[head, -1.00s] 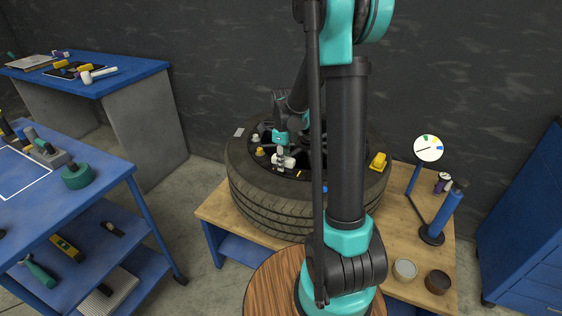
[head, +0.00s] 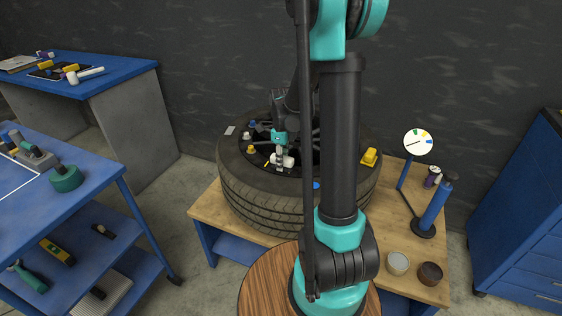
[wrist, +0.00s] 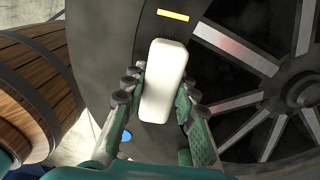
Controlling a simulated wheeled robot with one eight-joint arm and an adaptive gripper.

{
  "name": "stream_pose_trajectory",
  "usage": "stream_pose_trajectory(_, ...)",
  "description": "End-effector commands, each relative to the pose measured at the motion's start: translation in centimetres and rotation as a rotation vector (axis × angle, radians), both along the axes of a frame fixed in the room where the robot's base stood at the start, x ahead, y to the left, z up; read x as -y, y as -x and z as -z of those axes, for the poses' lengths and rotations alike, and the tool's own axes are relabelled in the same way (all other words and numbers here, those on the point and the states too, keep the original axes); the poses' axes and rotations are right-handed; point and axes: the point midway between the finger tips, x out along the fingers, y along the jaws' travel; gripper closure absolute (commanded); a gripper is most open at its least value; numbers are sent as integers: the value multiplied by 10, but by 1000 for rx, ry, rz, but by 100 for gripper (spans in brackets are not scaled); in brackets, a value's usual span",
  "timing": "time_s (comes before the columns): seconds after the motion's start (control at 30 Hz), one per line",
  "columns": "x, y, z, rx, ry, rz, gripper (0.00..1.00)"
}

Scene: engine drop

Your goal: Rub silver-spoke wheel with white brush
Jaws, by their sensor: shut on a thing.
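The silver-spoke wheel with its thick black tyre (head: 262,195) lies flat on a low wooden-topped table. Its silver spokes (wrist: 231,47) and dark hub show at the right of the wrist view. My gripper (head: 282,160) is over the near left part of the wheel's top. It is shut on the white brush (wrist: 164,80), which lies lengthwise between the two fingers over the dark area beside the spokes. The brush also shows as a small white shape in the head view (head: 288,161). Whether it touches the wheel I cannot tell.
A round dial gauge (head: 418,142), blue cylinder (head: 436,207) and two small tins stand at right. A wooden barrel (wrist: 40,85) is close at left in the wrist view.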

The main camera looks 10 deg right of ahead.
Motion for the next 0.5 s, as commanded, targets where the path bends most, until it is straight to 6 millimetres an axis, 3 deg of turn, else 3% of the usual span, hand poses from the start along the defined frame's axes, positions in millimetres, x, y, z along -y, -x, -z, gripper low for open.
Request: stream_pose_trajectory(0.5,6,4,-9,2,-2,0,100)
